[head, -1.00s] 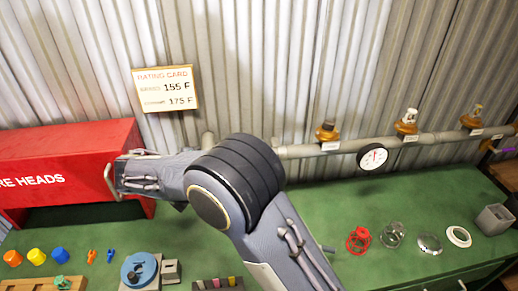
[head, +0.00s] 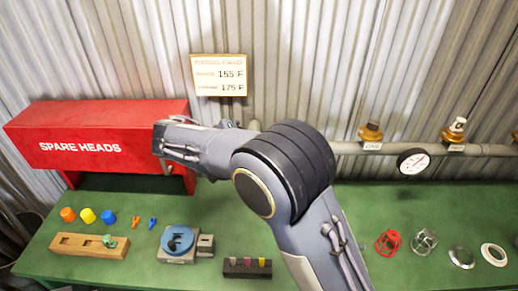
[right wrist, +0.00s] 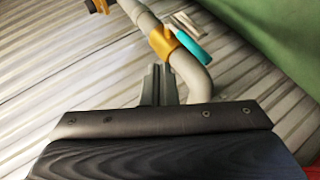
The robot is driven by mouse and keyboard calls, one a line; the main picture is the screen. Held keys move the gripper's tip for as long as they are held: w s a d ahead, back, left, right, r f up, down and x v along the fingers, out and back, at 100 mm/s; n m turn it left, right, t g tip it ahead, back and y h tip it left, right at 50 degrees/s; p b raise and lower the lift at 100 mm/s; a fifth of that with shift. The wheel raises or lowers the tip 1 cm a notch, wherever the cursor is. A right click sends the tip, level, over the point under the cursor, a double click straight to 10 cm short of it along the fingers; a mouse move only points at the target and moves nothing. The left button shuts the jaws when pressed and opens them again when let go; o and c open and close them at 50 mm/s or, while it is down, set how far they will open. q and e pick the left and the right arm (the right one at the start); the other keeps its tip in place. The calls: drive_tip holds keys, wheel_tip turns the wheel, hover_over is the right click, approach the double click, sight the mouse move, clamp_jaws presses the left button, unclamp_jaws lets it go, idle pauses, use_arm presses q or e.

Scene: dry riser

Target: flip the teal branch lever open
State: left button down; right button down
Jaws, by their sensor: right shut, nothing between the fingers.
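The teal branch lever (right wrist: 192,48) shows in the right wrist view, on a brass valve body (right wrist: 163,41) on a grey bent pipe (right wrist: 190,76). My right gripper (right wrist: 158,72) is shut and empty. Its fingers appear just below the valve in that picture, beside the pipe bend. I cannot tell whether they touch the pipe. In the head view an arm of mine covers the pipe's left end, and the lever and right gripper do not show there. My left gripper is not in view.
A red spare heads cabinet (head: 95,137) stands left. The main pipe (head: 480,150) carries a gauge (head: 413,161) and brass-based heads (head: 370,133). The green bench (head: 330,270) holds a wooden block (head: 88,247), a blue round fixture (head: 178,240), coloured caps and a red cage (head: 388,242).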

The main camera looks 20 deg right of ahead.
drive_tip(key=b+v, duration=0.1)
drive_tip(key=v, duration=0.6)
drive_tip(key=shift+a+f, duration=0.35)
drive_tip(key=shift+a, duration=0.1)
drive_tip(key=shift+w, duration=0.1)
drive_tip(key=s+d+f+g+y, duration=0.2)
drive_tip(key=s+d+y, duration=0.3)
drive_tip(key=d, duration=0.4)
drive_tip(key=s+d+f+g+y, duration=0.1)
drive_tip(key=s+d+f+y, duration=0.3)
drive_tip(key=d, duration=0.4)
drive_tip(key=s+f+m+t+y, duration=0.1)
drive_tip(key=s+t+y, duration=0.1)
drive_tip(key=s, duration=0.7)
drive_tip(key=s+a+f+t+y, duration=0.1)
drive_tip(key=s+f+t+y, duration=0.1)
drive_tip(key=s+y, duration=0.3)
drive_tip(key=shift+s+a+m+t, duration=0.2)
drive_tip(key=shift+s+m+t, duration=0.35)
drive_tip(key=shift+s, duration=1.75)
